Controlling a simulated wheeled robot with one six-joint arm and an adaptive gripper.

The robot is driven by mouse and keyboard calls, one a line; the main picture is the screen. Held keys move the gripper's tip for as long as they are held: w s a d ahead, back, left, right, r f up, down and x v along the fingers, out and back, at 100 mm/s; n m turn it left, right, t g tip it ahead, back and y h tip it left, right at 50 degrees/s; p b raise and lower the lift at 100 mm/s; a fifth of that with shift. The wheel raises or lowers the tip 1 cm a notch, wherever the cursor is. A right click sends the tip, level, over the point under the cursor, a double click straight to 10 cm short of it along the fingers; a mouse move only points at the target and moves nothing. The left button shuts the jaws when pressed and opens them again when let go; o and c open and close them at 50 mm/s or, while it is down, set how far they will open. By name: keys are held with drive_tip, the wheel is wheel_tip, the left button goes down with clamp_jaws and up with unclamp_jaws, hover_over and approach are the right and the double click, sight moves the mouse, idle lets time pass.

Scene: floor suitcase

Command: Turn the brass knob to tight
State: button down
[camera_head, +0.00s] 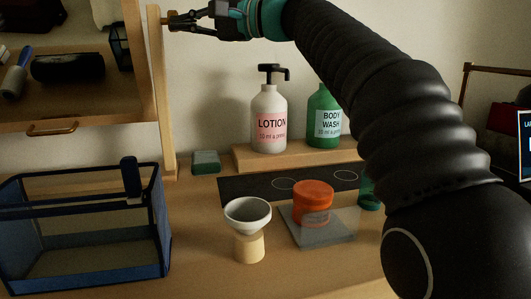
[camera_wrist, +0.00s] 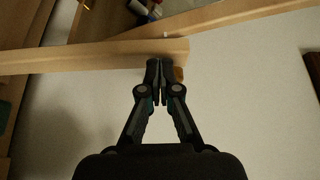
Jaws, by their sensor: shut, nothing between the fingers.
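The brass knob (camera_head: 166,18) is a small brownish piece on the right side of a wooden post (camera_head: 160,90), near its top. In the wrist view a small part of the knob (camera_wrist: 180,74) shows just right of my fingertips, at the end of the pale wooden bar. My gripper (camera_head: 178,21) is shut with nothing held, its tips right at the knob. In the wrist view the closed fingers of my gripper (camera_wrist: 161,66) overlap the end of the bar and hide part of the knob. I cannot tell whether they touch it.
Wooden shelves (camera_head: 70,112) hold a dark roll and a brush at left. Below are a blue mesh bin (camera_head: 80,240), a white funnel cup (camera_head: 248,215), an orange jar (camera_head: 313,200), a lotion bottle (camera_head: 268,120) and a green body wash bottle (camera_head: 324,115). The wall around the gripper is clear.

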drive_tip(key=shift+r+p, duration=0.6)
drive_tip(key=shift+p, duration=0.3)
drive_tip(key=shift+s+f, duration=0.1)
idle(0.3)
drive_tip(key=w+d, duration=0.1)
drive_tip(key=d, duration=0.5)
idle(0.4)
